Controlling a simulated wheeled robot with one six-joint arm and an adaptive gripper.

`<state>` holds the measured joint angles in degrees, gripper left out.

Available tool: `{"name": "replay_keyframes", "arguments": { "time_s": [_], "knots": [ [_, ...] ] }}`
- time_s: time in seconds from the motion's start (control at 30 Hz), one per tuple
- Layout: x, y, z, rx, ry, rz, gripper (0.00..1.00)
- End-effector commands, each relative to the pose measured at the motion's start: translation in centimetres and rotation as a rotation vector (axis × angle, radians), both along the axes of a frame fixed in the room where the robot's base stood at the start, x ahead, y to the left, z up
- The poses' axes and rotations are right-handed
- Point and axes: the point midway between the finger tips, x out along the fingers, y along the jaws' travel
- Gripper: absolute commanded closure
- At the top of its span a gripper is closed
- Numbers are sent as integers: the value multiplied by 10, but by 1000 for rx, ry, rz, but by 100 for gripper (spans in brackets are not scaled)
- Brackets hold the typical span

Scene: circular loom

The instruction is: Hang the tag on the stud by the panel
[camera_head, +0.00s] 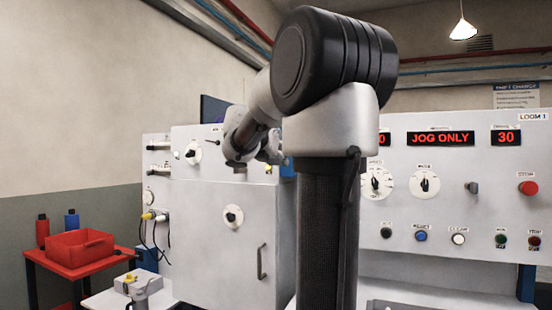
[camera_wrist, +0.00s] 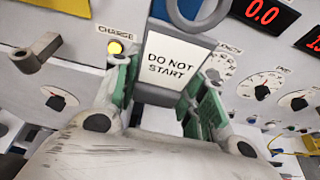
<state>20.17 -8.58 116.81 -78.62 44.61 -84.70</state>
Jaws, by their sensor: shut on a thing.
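My gripper (camera_wrist: 162,92) is shut on the tag (camera_wrist: 170,58), a white card reading "DO NOT START" in a grey frame. Green finger pads lie on either side of it. A grey ring (camera_wrist: 198,12) shows above the card, cut by the top edge. A brownish-grey peg (camera_wrist: 38,50) stands out from the panel at the left, apart from the tag; it may be the stud. In the head view a small dark peg (camera_head: 212,142) shows on the left cabinet. There my own arm hides most of the gripper and the tag.
A yellow lamp (camera_wrist: 115,47) under the "CHARGE" label and a rotary dial (camera_wrist: 58,98) are near the peg. The control panel (camera_head: 450,165) with dials and buttons fills the right. A red table with a red bin (camera_head: 80,247) stands at the lower left.

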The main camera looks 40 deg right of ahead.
Motion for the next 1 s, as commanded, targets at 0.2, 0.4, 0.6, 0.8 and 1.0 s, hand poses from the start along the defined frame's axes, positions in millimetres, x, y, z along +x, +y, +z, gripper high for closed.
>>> {"name": "replay_keyframes", "arguments": {
  "time_s": [0.2,0.4,0.6,0.8,1.0],
  "knots": [
    [2,-6,0,0,0,-1,87],
    [5,-12,0,0,0,-1,87],
    [6,-14,0,0,0,0,87],
    [6,-14,0,0,0,0,87],
    [6,-15,0,0,0,0,87]
  ]
}}
